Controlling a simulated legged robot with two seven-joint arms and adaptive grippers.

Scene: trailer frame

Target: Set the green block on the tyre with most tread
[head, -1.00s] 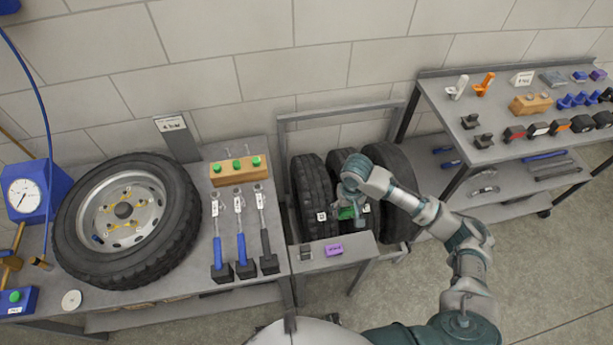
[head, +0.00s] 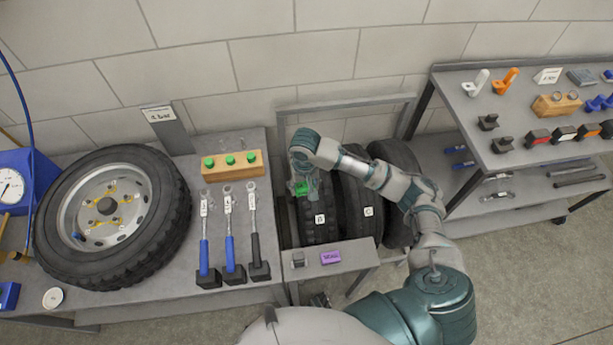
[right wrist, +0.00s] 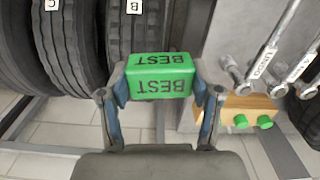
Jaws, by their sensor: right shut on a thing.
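The green block (head: 302,188), marked BEST, is held between the fingers of my right gripper (head: 301,182). The right wrist view shows the block (right wrist: 158,76) clasped from both sides by the gripper (right wrist: 160,88). The tyres stand upright side by side in a metal rack. In the head view the block is over the upper part of the left tyre (head: 319,230); contact cannot be told. The right wrist view shows its label B (right wrist: 133,6). The middle tyre (head: 358,195) is labelled C. The right tyre (head: 396,155) is partly hidden by my arm. My left gripper is out of view.
A purple block (head: 331,257) lies on the rack's front plate (head: 350,261). The bench on the left holds a wheel (head: 113,217), several wrenches and a wooden holder (head: 232,178) with green-topped pieces. A shelf unit (head: 520,125) with small parts stands on the right.

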